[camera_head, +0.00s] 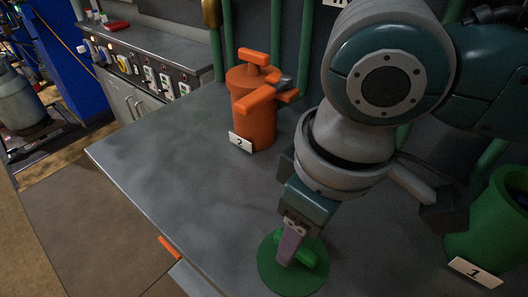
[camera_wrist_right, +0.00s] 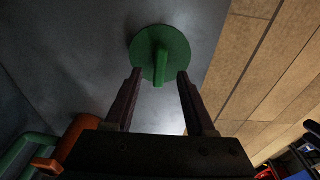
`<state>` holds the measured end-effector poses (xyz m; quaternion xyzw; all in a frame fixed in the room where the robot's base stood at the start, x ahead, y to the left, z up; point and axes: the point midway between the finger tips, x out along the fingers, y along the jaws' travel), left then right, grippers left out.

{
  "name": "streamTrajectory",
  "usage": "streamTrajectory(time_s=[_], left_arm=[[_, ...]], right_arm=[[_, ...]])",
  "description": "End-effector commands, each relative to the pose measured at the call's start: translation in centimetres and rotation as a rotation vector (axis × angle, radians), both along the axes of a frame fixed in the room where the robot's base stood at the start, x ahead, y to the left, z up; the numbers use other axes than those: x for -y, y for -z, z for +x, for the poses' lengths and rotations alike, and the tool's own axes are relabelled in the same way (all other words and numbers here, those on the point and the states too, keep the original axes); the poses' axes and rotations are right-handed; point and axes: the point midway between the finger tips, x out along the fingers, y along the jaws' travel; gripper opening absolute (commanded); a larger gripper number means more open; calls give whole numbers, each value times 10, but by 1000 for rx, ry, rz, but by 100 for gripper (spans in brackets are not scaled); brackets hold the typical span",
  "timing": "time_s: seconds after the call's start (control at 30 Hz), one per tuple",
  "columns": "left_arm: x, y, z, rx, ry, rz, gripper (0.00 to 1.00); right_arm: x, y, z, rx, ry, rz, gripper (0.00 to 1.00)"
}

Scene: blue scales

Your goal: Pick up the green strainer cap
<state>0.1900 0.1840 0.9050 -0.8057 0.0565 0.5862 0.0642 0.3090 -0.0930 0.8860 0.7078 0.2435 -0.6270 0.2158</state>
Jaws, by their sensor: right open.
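The green strainer cap (camera_head: 268,275) is a round disc with a raised bar handle, lying on the grey metal table near its front edge. In the right wrist view the cap (camera_wrist_right: 142,42) is at the top centre, with its handle pointing toward me. My right gripper (camera_head: 290,246) is over the cap, fingers pointing down. In the wrist view the right gripper (camera_wrist_right: 159,75) is open, with one finger on each side of the handle's near end; I cannot tell whether they touch it. My left gripper is not in view.
A green strainer body (camera_head: 492,222) with a "1" label (camera_head: 475,272) stands at the right, its top open. An orange strainer (camera_head: 262,122) with a "2" label (camera_head: 241,142) stands at the back. Green pipes run up behind the table (camera_head: 170,165). The table's left side is clear.

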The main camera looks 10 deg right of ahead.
Motion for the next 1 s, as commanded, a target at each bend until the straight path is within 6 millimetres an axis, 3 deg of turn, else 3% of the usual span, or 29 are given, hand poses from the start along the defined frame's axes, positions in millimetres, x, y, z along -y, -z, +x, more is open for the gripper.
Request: streamTrajectory(time_s=[0.13, 0.4, 0.9, 1.0], left_arm=[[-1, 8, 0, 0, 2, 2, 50], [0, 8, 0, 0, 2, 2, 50], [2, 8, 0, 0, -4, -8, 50], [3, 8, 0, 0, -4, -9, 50]], right_arm=[[-1, 22, 1, -2, 0, -1, 55], [-1, 25, 2, 1, -1, -1, 55], [-1, 24, 2, 1, -1, -1, 0], [-1, 24, 2, 1, -1, -1, 0]])
